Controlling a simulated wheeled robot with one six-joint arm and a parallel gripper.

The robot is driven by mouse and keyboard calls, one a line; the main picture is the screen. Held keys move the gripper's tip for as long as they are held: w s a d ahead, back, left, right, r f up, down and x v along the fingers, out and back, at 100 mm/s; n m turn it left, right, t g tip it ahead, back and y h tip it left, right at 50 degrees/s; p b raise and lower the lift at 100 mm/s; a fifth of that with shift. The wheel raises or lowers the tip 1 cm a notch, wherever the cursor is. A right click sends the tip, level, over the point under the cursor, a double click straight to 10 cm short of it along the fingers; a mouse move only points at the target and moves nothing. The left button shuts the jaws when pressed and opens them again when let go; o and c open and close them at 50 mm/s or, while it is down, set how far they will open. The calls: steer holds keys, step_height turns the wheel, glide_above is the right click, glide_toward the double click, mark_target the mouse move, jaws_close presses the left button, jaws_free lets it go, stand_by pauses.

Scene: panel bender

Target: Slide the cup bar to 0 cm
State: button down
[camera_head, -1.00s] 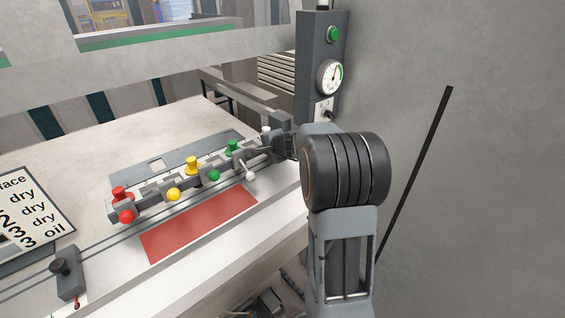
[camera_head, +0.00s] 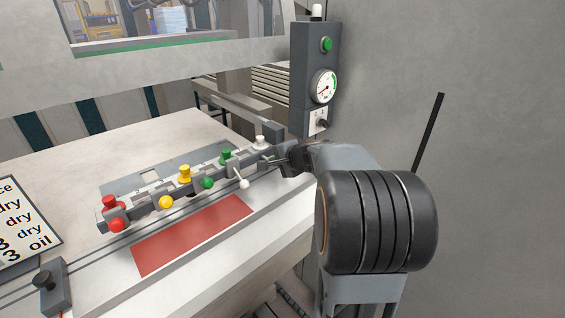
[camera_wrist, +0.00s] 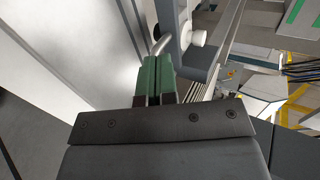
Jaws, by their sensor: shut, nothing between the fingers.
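My gripper (camera_head: 264,162) is shut and empty beside the right end, close to the lever; contact cannot be told. In the wrist view its green fingers (camera_wrist: 158,76) are together, near a metal rod (camera_wrist: 160,45) and a white knob (camera_wrist: 198,38).
A red sheet (camera_head: 192,235) lies in front of the bar. A clamp block (camera_head: 52,290) sits on the rail at lower left, near a lettered sign (camera_head: 25,222). A grey post with a gauge (camera_head: 323,87) and a grey wall stand at the right.

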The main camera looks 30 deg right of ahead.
steer(key=v, duration=0.3)
steer(key=shift+s+d+r, duration=0.1)
steer(key=shift+s+r, duration=0.1)
steer(key=shift+s, duration=0.1)
steer(key=c, duration=1.7)
jaws_free()
steer(key=shift+s+d, duration=0.15)
steer(key=shift+s, duration=0.1)
steer(key=o, duration=0.6)
steer(key=s+d+f+b, duration=0.1)
steer(key=d+f+b, duration=0.1)
steer(key=d+f+m+b, duration=0.1)
steer(key=d+f+b, duration=0.1)
steer(key=d+b, duration=0.1)
steer(key=s+d+f+m+t+h+b, duration=0.1)
steer(key=d+f+b, duration=0.1)
steer(key=f+b, duration=0.1)
steer(key=shift+s+d, duration=0.15)
steer(key=shift+s, duration=0.15)
steer(key=shift+c, duration=0.2)
steer(key=w+a+t, duration=0.1)
steer(key=w, duration=0.3)
steer(key=w+a+n+y, duration=0.1)
steer(key=w, duration=0.3)
steer(key=w+n+t, duration=0.1)
steer(key=w, duration=0.4)
steer(key=shift+w+a+t+y, duration=0.1)
steer(key=shift+a+t+y, duration=0.2)
steer(key=shift+a+y, duration=0.1)
